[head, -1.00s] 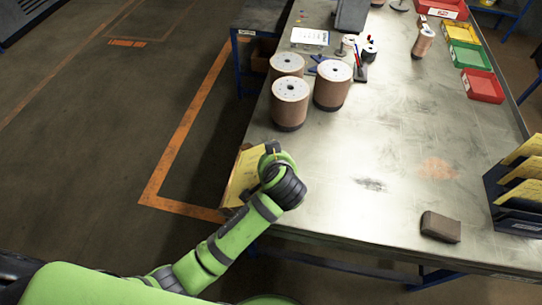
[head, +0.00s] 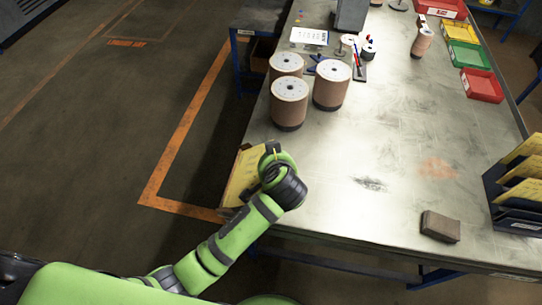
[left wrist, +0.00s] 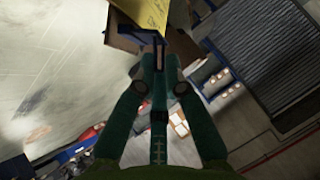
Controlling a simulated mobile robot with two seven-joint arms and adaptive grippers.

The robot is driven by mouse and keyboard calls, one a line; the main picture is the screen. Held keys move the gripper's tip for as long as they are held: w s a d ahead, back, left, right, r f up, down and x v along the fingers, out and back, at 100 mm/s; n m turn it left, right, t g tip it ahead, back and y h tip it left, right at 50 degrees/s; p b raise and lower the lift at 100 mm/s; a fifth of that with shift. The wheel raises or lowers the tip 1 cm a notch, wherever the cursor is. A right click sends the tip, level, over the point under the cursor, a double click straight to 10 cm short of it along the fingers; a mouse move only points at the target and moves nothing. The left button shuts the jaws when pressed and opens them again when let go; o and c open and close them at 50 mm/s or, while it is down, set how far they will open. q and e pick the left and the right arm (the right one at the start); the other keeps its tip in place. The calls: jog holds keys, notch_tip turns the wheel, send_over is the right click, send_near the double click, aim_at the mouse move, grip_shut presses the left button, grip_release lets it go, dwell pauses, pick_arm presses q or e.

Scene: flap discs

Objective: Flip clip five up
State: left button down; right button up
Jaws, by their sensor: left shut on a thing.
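My left gripper (left wrist: 160,62) is shut in the left wrist view, its fingertips on a small dark part, perhaps a clip, at the edge of a yellow sheet (left wrist: 150,10). The sheet also shows in the head view (head: 243,176), at the left edge of the metal table, in front of a brown board. In the head view my green wrist covers the fingers and most of what they hold. No number on the clip can be read. My right gripper is not in view.
Three disc stacks (head: 290,102) stand on the table (head: 400,140) beyond my wrist. A brown block (head: 440,226) lies near the front edge. A dark rack (head: 520,210) with yellow cards stands at the right. Bins (head: 482,86) line the far right. The table's middle is clear.

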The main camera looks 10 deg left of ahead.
pick_arm(q)
jog(key=shift+s+d+f, duration=0.1)
jog(key=shift+d, duration=0.1)
dwell(0.6)
jog(key=c, duration=1.5)
grip_release()
jog(key=shift+s+r, duration=0.1)
jog(key=shift+r, duration=0.1)
jog(key=v, duration=1.1)
jog(key=shift+s+d+r, duration=0.15)
jog(key=shift+s+d, duration=0.05)
jog(key=shift+s, duration=0.05)
